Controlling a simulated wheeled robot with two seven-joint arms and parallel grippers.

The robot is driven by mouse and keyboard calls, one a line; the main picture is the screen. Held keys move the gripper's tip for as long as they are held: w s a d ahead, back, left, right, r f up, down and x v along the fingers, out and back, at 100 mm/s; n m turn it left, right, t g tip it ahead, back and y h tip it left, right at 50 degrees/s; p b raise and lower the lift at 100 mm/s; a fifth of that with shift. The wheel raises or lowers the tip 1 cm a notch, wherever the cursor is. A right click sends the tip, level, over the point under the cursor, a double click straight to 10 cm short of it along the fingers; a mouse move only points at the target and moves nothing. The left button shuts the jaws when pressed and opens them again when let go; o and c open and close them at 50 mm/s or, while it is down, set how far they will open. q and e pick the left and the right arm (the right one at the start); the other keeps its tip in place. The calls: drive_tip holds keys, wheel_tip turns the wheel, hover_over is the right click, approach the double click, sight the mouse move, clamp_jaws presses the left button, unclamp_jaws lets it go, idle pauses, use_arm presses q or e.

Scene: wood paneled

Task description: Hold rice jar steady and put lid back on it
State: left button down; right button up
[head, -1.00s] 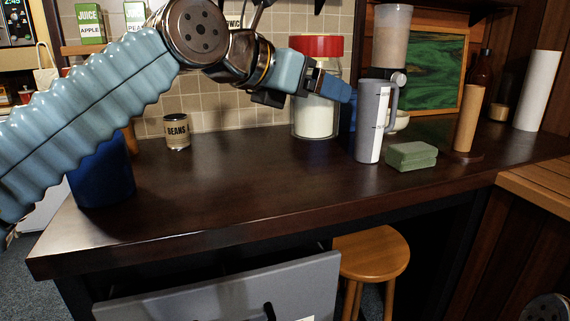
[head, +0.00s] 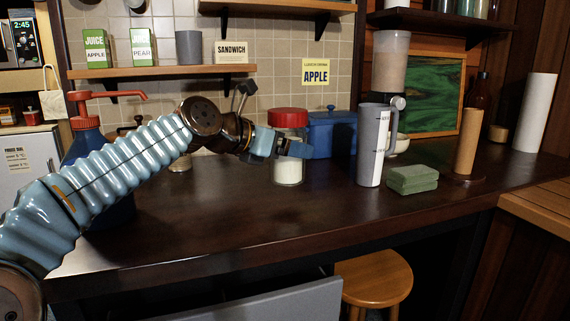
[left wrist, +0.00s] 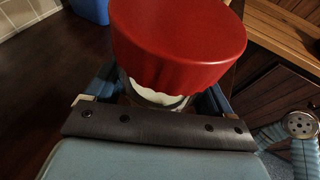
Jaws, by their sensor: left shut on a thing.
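The rice jar (head: 288,172) is clear glass with white contents and appears to stand upright on the dark counter. Its red lid (head: 288,118) is on top of it; I cannot tell if it is fully seated. In the left wrist view the lid (left wrist: 178,45) fills the top middle and hides most of the jar (left wrist: 155,97). My left gripper (head: 284,148) is shut around the jar's body below the lid, with a finger on either side in the left wrist view (left wrist: 150,103). My right gripper is not in view.
A blue pump bottle (head: 85,145) stands left, partly behind my left arm. The front counter is clear. A stool (head: 372,278) stands below.

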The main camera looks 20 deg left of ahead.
sight(274, 161)
use_arm(q)
drive_tip(key=shift+r, duration=0.1)
drive_tip(key=f, duration=0.1)
drive_tip(key=f+b, duration=0.1)
drive_tip(key=f, duration=0.1)
drive_tip(key=shift+w+a+f+b, duration=0.25)
drive_tip(key=shift+w+f+b, duration=0.05)
drive_tip(key=shift+w+f, duration=0.05)
drive_tip(key=shift+f, duration=0.1)
drive_tip(key=shift+f, duration=0.1)
unclamp_jaws()
drive_tip(key=shift+f, duration=0.15)
drive_tip(key=shift+s+r, duration=0.1)
drive_tip(key=shift+r, duration=0.1)
drive_tip(key=b+v, duration=0.2)
drive_tip(key=v, duration=0.9)
drive_tip(key=shift+s+a, duration=0.15)
drive_tip(key=shift+s, duration=0.2)
drive_tip(key=shift+r, duration=0.1)
